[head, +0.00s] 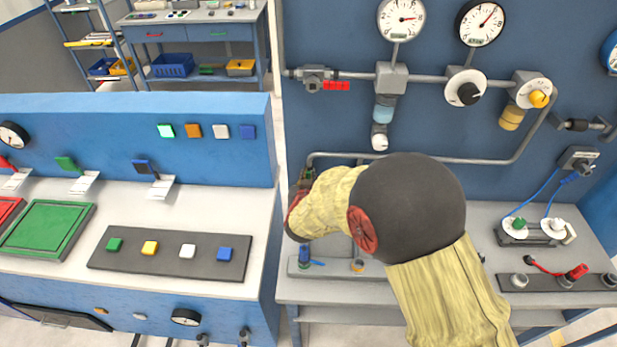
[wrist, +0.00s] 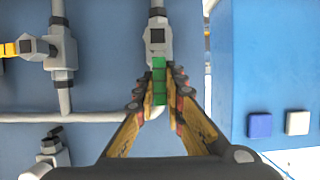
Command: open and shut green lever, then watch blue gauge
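The green lever (wrist: 159,82) is on a grey valve (wrist: 158,42) on a vertical pipe in the wrist view. My gripper (wrist: 160,92) has its fingers closed in on both sides of the lever and appears shut on it. In the head view my gripper (head: 303,184) is at the pipework left of my forearm, which hides much around it. The blue gauge (head: 611,54) is at the right edge of the head view, cut off by the frame, so its needle cannot be read.
A white-rimmed gauge (head: 401,17) and a black gauge (head: 480,22) hang on the blue panel. A red-handled valve (head: 335,86) is on the upper pipe. A workbench (head: 60,275) with coloured buttons stands at left. A lower pipe (wrist: 90,117) crosses near my fingers.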

